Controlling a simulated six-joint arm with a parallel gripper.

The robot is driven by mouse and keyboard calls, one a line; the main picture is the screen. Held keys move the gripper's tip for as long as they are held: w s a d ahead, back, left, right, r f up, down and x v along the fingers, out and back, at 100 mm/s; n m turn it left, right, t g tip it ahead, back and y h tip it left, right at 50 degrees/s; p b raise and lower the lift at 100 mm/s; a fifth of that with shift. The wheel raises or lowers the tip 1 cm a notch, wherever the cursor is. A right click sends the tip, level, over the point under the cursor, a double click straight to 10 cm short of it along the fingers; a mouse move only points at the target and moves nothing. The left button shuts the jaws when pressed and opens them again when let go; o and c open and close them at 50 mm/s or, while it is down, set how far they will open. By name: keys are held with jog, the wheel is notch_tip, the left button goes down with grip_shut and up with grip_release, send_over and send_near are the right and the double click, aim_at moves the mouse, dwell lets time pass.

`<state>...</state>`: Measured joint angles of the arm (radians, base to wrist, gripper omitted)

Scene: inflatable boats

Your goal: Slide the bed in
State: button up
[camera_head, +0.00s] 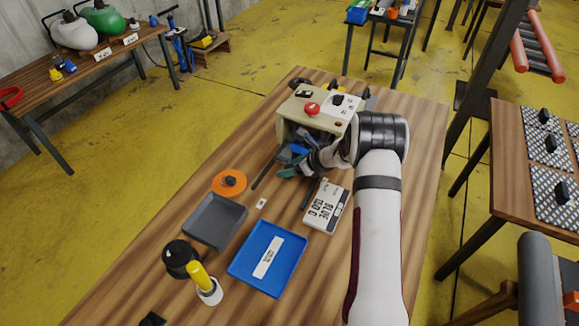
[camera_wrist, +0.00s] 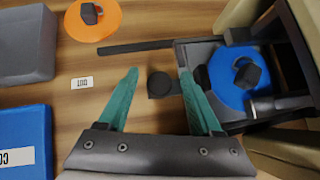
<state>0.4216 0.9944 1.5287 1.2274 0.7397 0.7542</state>
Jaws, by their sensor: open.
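The bed (camera_wrist: 202,55) is a dark tray at the mouth of the beige machine (camera_head: 288,127). It carries a blue disc (camera_wrist: 218,82) with a black knob on top. In the head view the blue disc (camera_head: 298,148) shows just under the machine's front. In the head view my gripper (camera_head: 290,167) is low before the machine, and my wrist hides part of the bed.
A dark rail (camera_wrist: 140,46) runs out from the machine beside the bed. A red button (camera_head: 312,108) tops the machine.

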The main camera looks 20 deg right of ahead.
aim_at(289, 159)
jog(key=shift+w+a+f, duration=0.1)
jog(key=shift+w+f, duration=0.05)
grip_shut()
dwell(0.4)
dwell(1.0)
jog(key=shift+w+d, duration=1.4)
jog(key=shift+d, duration=0.05)
